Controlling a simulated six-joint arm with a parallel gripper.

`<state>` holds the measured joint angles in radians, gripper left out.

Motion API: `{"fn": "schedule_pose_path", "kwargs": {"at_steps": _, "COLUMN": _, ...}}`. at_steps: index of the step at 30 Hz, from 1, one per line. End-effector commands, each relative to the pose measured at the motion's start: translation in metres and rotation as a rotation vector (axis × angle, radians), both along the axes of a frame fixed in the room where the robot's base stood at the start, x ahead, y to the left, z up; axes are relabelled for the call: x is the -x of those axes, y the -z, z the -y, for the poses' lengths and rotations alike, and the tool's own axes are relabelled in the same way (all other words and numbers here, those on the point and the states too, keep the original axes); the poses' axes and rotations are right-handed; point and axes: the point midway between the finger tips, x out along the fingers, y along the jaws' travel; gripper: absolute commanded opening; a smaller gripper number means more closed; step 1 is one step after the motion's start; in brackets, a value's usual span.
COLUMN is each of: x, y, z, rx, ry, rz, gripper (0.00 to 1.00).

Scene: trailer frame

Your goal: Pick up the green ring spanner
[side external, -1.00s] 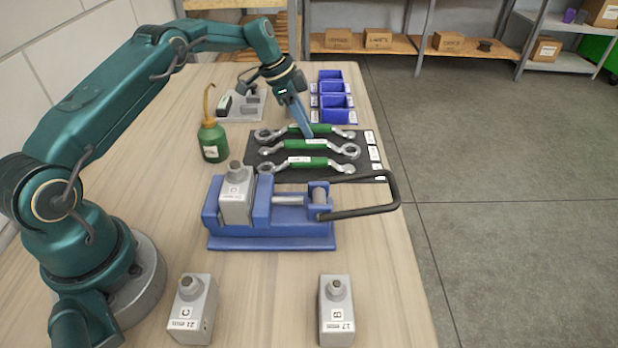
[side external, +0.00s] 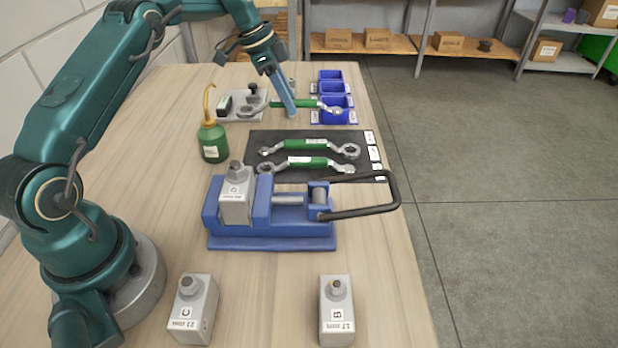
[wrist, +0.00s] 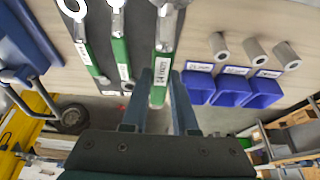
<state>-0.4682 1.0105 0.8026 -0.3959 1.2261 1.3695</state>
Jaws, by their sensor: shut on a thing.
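My gripper (side external: 291,108) is shut on a ring spanner with a green handle (side external: 312,103) and holds it raised, beyond the dark mat (side external: 256,136). In the wrist view the green handle (wrist: 159,92) with a white label lies between my gripper's fingers (wrist: 161,74). Two more green-handled ring spanners stay on the mat: the farther one (side external: 312,146) and the nearer one (side external: 305,162). They also show in the wrist view, left of the held one. The label text is too small to read surely.
A blue vise (side external: 270,228) clamps a grey block (side external: 237,196); its black handle (side external: 385,204) sticks out right. A green oil can (side external: 213,143) stands left of the mat. Blue bins (side external: 335,112) stand beyond it. Two grey blocks (side external: 192,310) (side external: 337,312) stand at the front.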

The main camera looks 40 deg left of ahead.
Motion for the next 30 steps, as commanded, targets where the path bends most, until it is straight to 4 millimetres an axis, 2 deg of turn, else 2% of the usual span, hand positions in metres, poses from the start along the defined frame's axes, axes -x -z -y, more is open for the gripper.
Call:
{"fn": "schedule_pose_path", "kwargs": {"at_steps": 6, "x": 0.026, "y": -0.026, "z": -0.033, "rx": -0.001, "ry": -0.006, "rz": 0.004, "gripper": 0.00}}
{"fn": "schedule_pose_path", "kwargs": {"at_steps": 12, "x": 0.042, "y": -0.041, "z": -0.053, "rx": 0.000, "ry": -0.003, "rz": 0.003, "gripper": 0.00}}
{"fn": "schedule_pose_path", "kwargs": {"at_steps": 18, "x": 0.050, "y": -0.048, "z": -0.062, "rx": 0.000, "ry": 0.000, "rz": 0.001, "gripper": 0.00}}
{"fn": "schedule_pose_path", "kwargs": {"at_steps": 29, "x": 0.052, "y": -0.050, "z": -0.064, "rx": 0.000, "ry": 0.000, "rz": 0.001, "gripper": 0.00}}
{"fn": "schedule_pose_path", "kwargs": {"at_steps": 30, "x": 0.052, "y": -0.050, "z": -0.064, "rx": 0.000, "ry": 0.000, "rz": 0.001, "gripper": 0.19}}
